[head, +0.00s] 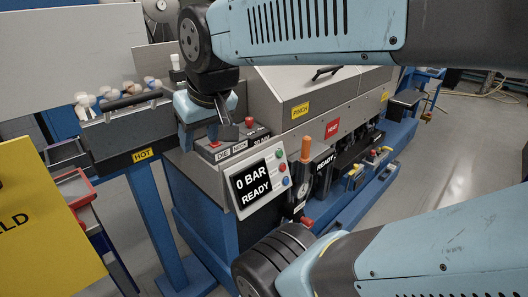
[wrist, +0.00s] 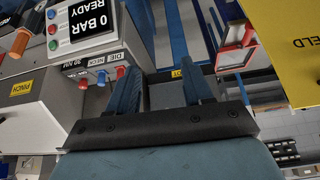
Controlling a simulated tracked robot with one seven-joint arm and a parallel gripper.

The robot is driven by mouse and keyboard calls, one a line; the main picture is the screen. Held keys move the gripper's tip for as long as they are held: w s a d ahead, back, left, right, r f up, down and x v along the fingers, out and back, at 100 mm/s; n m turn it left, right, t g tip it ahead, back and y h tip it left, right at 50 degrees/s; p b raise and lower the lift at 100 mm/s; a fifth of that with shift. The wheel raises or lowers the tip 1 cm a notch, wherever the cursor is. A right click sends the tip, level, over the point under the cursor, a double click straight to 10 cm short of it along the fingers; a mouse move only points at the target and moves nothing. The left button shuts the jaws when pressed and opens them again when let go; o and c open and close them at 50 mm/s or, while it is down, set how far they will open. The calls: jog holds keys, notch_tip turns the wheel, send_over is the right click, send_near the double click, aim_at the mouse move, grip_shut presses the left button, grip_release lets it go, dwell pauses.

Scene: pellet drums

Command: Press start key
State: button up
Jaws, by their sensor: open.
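The control panel (head: 250,187) has a black screen reading "0 BAR READY". Beside the screen are a green key (head: 279,153), a red key (head: 282,166) and a blue key (head: 285,181); none shows a readable start label. The panel also appears upside down at upper left in the wrist view (wrist: 82,22), with its keys along its left side. My gripper (head: 207,135) is above and left of the panel, by the box marked "DIE NECK" (head: 238,150). In the wrist view my gripper (wrist: 162,68) has its fingers spread, with nothing between them.
Red knobs (head: 249,121) stand on the box near my gripper. A trough marked "HOT" (head: 142,155) is on the left, with a red-edged cart (head: 80,196) and yellow sign (head: 40,235) nearby. A machine housing marked "PINCH" (head: 300,110) is behind. An orange-handled lever (head: 306,150) is right of the panel.

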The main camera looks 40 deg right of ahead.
jog(key=shift+c, duration=0.2)
grip_shut()
dwell(1.4)
